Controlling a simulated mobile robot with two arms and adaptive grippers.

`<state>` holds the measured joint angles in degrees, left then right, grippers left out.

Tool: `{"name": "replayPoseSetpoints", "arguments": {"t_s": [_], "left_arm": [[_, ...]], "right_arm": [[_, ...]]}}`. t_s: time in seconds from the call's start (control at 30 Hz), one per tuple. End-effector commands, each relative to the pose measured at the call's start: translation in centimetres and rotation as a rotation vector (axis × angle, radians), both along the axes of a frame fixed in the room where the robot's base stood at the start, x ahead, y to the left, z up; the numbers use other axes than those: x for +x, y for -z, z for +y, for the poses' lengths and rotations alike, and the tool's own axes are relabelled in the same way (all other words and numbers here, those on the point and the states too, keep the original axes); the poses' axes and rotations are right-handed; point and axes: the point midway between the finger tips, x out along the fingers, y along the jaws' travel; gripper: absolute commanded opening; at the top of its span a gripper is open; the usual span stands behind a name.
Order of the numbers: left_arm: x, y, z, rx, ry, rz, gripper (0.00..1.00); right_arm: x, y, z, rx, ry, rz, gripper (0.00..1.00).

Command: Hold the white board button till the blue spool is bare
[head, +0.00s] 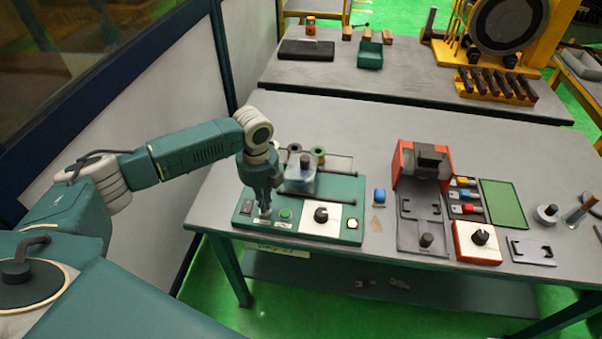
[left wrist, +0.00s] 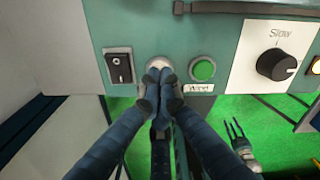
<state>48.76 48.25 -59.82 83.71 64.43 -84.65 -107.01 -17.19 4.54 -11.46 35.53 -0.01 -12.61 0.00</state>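The green winder board (head: 347,234) stands at the table's front left. My left gripper (head: 265,213) points down at it, and its fingertips (left wrist: 160,75) are together with nothing seen between them. They are at the white round button (left wrist: 158,61), between the black rocker switch (left wrist: 119,68) and the green button (left wrist: 203,69). They hide part of the white button, and I cannot tell if it is pressed in. A small blue spool-like piece (head: 379,195) stands on the table right of the board; I cannot make out wire on it.
A black dial (left wrist: 277,64) marked slow sits on the board's right part. A clear cover (head: 300,181) and reddish and green spools (head: 319,150) are behind it. A red-framed fixture (head: 422,165) and green mat (head: 503,204) stand further right.

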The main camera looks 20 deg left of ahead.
Motion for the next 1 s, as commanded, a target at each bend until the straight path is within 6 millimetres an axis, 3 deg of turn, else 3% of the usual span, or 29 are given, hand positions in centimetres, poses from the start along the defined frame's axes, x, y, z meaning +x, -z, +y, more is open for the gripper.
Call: {"name": "replayPoseSetpoints", "arguments": {"t_s": [0.1,0.7,1.0], "left_arm": [[0.0,-1.5,0.0,-0.001,0.0,-0.001,0.0],[0.1,-6.0,0.0,0.001,0.0,-0.002,0.0],[0.1,-6.1,0.0,0.001,0.0,-0.002,0.0]], "right_arm": [[0.0,-1.5,0.0,0.0,0.0,0.0,0.4],[0.0,-6.1,0.0,0.0,0.0,0.0,0.4],[0.0,-6.1,0.0,0.0,0.0,0.0,0.4]]}}
